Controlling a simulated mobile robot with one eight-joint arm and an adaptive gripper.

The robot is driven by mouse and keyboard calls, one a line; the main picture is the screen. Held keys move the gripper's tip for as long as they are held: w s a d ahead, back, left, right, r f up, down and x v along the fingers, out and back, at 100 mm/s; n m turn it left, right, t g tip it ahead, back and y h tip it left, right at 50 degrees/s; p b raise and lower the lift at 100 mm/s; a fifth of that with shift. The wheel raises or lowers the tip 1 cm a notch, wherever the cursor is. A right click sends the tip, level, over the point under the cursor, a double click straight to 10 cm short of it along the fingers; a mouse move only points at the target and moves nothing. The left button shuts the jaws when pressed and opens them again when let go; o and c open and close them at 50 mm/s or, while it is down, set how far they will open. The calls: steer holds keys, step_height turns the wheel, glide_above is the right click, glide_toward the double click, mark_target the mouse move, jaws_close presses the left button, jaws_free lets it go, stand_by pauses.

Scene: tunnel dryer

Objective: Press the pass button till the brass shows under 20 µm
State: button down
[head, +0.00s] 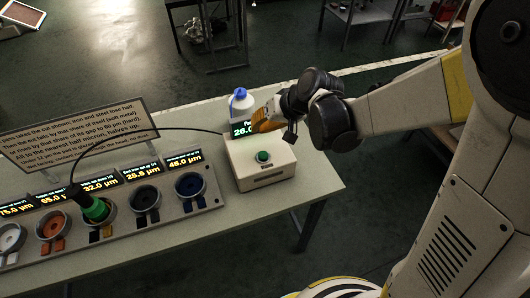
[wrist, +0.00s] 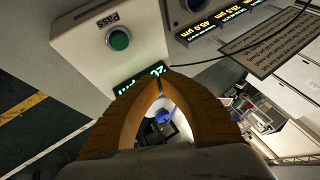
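The pass box (head: 262,168) is a cream box on the table with a green round button (head: 263,156). In the wrist view the green button (wrist: 119,39) sits under the word PASS. The box's lit display (head: 241,128) shows a number starting 26, partly hidden. My gripper (head: 257,124) is above the back of the box, by the display, apart from the button. In the wrist view the orange fingertips (wrist: 158,82) meet, with nothing between them. A green probe (head: 96,209) stands in the third visible cup. I cannot read which cup is brass.
A row of cups with lit readouts fills a grey rack (head: 206,202) left of the box; readouts include 32.0 µm. A sign (head: 75,132) stands behind it. A blue-capped white bottle (head: 241,103) stands behind the box. A black cable arches from the probe towards the box.

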mark_target(260, 154)
steer(key=shift+f+b, duration=3.55)
steer(key=shift+f, duration=0.9)
steer(key=shift+f+b, duration=0.4)
steer(key=shift+f+b, duration=0.45)
steer(key=shift+f, duration=0.05)
steer(key=shift+r, duration=0.1)
steer(key=shift+r+p, duration=0.7)
steer(key=shift+r, duration=0.15)
steer(key=shift+r, duration=0.1)
step_height(260, 154, up, 5)
steer(key=p, duration=0.4)
